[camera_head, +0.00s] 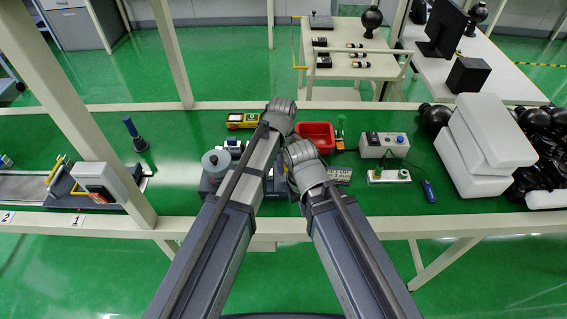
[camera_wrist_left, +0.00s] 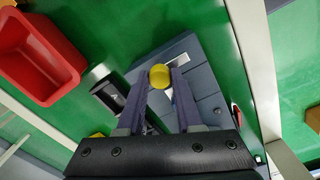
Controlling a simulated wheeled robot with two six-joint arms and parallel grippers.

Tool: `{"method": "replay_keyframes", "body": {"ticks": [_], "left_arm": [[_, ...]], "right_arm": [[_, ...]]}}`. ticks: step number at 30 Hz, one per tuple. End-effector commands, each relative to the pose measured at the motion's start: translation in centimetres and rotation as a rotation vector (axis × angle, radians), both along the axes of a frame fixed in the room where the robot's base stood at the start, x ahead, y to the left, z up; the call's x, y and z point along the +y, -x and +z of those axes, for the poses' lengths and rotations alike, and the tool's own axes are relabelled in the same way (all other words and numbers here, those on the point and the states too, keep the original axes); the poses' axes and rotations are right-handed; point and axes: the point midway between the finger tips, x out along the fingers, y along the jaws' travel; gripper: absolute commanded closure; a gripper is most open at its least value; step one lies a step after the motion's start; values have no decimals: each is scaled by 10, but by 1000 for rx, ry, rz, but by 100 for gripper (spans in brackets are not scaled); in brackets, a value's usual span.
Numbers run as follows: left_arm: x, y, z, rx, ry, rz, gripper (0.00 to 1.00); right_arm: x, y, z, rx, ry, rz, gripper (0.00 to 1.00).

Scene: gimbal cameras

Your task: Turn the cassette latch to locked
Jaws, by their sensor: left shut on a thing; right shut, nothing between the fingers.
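In the left wrist view my left gripper (camera_wrist_left: 160,80) is shut on a round yellow knob (camera_wrist_left: 160,76), which sits between its fingertips. The knob lies over a grey-blue block (camera_wrist_left: 205,75), probably the cassette unit. A silver plate or label shows beside the knob. The latch's turn position cannot be read. In the head view my left wrist (camera_head: 280,108) is the higher one, and its fingers are hidden behind the arm. My right wrist (camera_head: 303,158) is close beside it, lower and to the right. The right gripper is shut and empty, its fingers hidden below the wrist.
A red bin (camera_head: 315,136) stands just behind the wrists; it also shows in the left wrist view (camera_wrist_left: 35,60). A yellow device (camera_head: 243,121) lies to the left. A control box (camera_head: 384,145), a socket strip (camera_head: 389,176) and white blocks (camera_head: 485,145) stand right.

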Motion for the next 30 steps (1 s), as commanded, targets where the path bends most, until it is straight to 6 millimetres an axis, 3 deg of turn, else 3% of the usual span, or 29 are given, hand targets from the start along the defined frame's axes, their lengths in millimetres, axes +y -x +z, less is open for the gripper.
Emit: {"method": "replay_keyframes", "body": {"ticks": [17,30], "left_arm": [[0,0,0,0,0,-78,100],[0,0,0,0,1,-457,100]], "right_arm": [[0,0,0,0,0,0,100],[0,0,0,0,0,0,100]]}}
